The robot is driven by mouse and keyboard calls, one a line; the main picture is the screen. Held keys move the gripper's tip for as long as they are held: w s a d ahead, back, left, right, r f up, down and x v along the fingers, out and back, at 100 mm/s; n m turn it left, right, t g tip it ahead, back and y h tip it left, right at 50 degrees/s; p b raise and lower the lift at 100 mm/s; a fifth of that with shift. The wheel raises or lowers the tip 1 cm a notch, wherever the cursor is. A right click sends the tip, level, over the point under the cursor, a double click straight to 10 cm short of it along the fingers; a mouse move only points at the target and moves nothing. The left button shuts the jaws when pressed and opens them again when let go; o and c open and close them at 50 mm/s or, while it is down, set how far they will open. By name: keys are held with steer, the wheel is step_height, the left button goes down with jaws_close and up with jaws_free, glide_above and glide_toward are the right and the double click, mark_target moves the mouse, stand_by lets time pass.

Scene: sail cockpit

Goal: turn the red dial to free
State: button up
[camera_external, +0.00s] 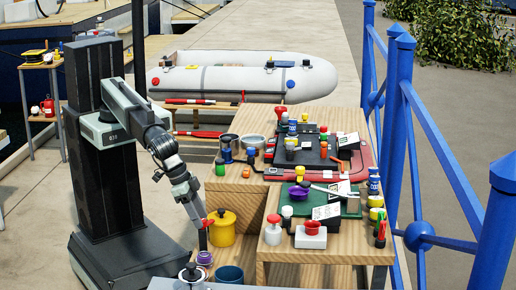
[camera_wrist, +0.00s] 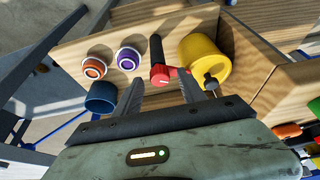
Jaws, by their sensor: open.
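The red dial (camera_wrist: 164,73) shows in the wrist view just beyond my gripper's fingertips, towards the right finger. It has a small white mark, and a black bar stands out from it towards the top of the picture. In the external view my gripper (camera_external: 195,212) points down at the left of the wooden bench, close to the red dial (camera_external: 208,222). I cannot tell whether a finger touches it. No label for free is readable.
A yellow pot (camera_wrist: 204,62) stands close on the dial's right. A purple knob (camera_wrist: 129,60), an orange knob (camera_wrist: 96,67) and a blue cup (camera_wrist: 100,98) lie to the left. The wooden bench (camera_external: 280,257) to the right is crowded with small items.

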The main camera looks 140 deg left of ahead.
steer(key=shift+a+f, duration=0.1)
steer(key=shift+f, duration=0.1)
jaws_close()
steer(key=shift+m, duration=0.3)
steer(key=m+h, duration=0.1)
steer(key=m, duration=0.1)
steer(key=m+t, duration=0.1)
steer(key=m, duration=0.1)
steer(key=shift+a+m+h, duration=0.15)
steer(key=shift+m+h, duration=0.15)
steer(key=shift+h, duration=0.1)
steer(key=m+h, duration=0.2)
steer(key=m, duration=0.3)
steer(key=shift+a+m, duration=0.1)
steer(key=shift+m, duration=0.3)
